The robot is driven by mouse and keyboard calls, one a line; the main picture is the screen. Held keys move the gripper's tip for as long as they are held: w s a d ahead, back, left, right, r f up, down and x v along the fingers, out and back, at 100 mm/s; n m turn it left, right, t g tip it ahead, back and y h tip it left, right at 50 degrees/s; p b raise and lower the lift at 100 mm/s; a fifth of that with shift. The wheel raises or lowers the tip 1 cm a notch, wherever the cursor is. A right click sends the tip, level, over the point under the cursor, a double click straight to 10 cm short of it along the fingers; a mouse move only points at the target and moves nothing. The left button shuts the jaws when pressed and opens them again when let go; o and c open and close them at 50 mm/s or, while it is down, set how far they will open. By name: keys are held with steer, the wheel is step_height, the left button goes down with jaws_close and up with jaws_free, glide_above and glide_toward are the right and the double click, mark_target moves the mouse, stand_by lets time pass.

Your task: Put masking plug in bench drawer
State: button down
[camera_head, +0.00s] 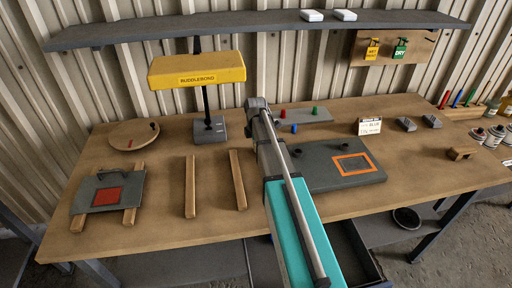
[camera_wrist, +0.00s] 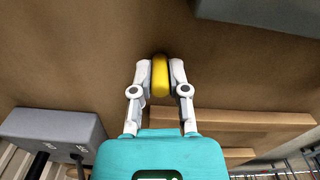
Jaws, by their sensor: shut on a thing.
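A yellow masking plug (camera_wrist: 160,76) is held between the two fingertips of my gripper (camera_wrist: 160,78) in the wrist view. The bare wooden bench top shows behind it; I cannot tell how high above the wood it is. In the head view my arm hides the fingertips and the yellow plug. The bench drawer (camera_head: 367,254) stands open below the bench's front edge, its dark inside partly hidden by my arm.
A grey plate with an orange frame (camera_head: 340,171) lies right of my arm. Two wooden strips (camera_head: 190,187) and a lamp with a yellow head (camera_head: 197,70) stand left.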

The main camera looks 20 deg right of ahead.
steer(key=shift+r, duration=0.2)
step_height(320, 180, up, 2)
steer(key=shift+r+p, duration=0.1)
steer(key=shift+p, duration=1.15)
steer(key=s+a+r+p, duration=0.1)
steer(key=s+r+p, duration=0.9)
steer(key=s, duration=0.4)
steer(key=shift+a+r, duration=0.15)
steer(key=shift+r, duration=0.05)
steer(key=shift+s, duration=0.1)
